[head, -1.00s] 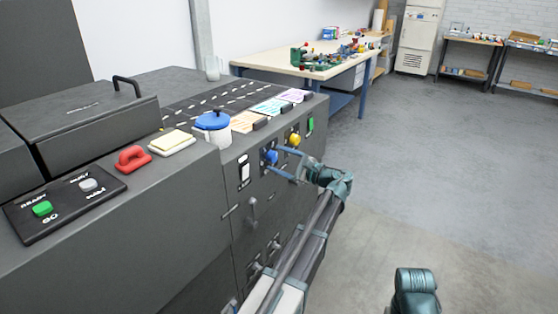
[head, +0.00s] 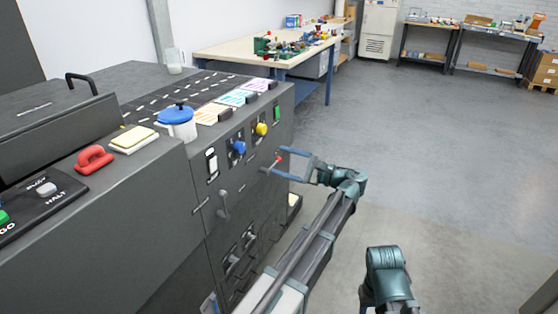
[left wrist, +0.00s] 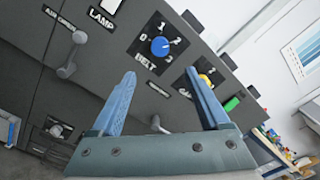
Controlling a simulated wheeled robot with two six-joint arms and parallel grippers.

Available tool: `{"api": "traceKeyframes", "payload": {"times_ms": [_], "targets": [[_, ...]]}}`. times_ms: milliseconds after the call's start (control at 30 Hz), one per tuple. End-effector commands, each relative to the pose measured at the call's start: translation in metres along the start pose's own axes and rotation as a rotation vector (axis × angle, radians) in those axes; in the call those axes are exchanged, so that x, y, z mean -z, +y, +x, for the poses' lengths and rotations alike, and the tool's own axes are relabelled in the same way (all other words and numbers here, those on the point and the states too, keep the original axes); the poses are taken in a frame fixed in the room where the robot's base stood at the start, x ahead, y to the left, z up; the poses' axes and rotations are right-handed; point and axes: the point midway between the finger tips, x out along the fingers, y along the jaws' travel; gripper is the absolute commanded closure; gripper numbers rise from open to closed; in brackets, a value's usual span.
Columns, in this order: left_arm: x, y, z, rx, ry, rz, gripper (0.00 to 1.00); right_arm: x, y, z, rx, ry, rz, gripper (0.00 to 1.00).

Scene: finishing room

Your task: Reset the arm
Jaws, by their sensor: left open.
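My left gripper (head: 276,161) is open and empty, held out in front of the dark machine's (head: 150,190) control face. It is to the right of and slightly below the blue knob (head: 238,148). In the left wrist view its two blue fingers (left wrist: 160,76) are spread wide, with the blue knob (left wrist: 159,46) beyond them and apart from them. The yellow knob (head: 261,129) sits farther along the face; in the left wrist view it is partly hidden behind a finger. Part of my right arm (head: 386,275) shows at the bottom, but its gripper is out of view.
Grey levers (head: 223,204) and a white switch (head: 211,162) stick out of the machine's face. A blue-lidded pot (head: 177,122) and a red handle (head: 94,159) are on top. A cluttered workbench (head: 225,50) stands behind. The floor (head: 440,130) to the right is clear.

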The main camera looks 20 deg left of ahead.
Motion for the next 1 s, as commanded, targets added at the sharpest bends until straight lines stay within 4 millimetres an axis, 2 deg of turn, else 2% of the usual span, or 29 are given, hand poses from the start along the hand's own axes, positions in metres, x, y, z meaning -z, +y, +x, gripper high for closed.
{"api": "traceKeyframes", "payload": {"times_ms": [367,467,567,667,767,1000], "targets": [[0.0,0.0,0.0,-0.001,0.001,0.0,0.21,0.0,0.0,0.0,0.0,0.0,0.0,0.5],[-0.006,0.003,-0.002,-0.023,0.028,-0.015,0.21,-0.001,0.001,-0.01,0.0,0.0,0.0,0.5],[-0.02,0.017,-0.011,-0.099,0.115,-0.064,0.21,-0.002,0.003,-0.035,0.0,0.0,0.0,0.5],[-0.037,0.041,-0.031,-0.236,0.249,-0.142,0.21,-0.004,0.007,-0.069,0.0,0.0,0.0,0.5],[-0.054,0.07,-0.061,-0.41,0.382,-0.224,0.21,-0.006,0.01,-0.103,0.0,0.0,0.0,0.5],[-0.11,0.129,-0.154,-0.871,0.609,-0.361,0.21,-0.01,0.017,-0.174,0.0,0.0,0.001,0.5]]}}
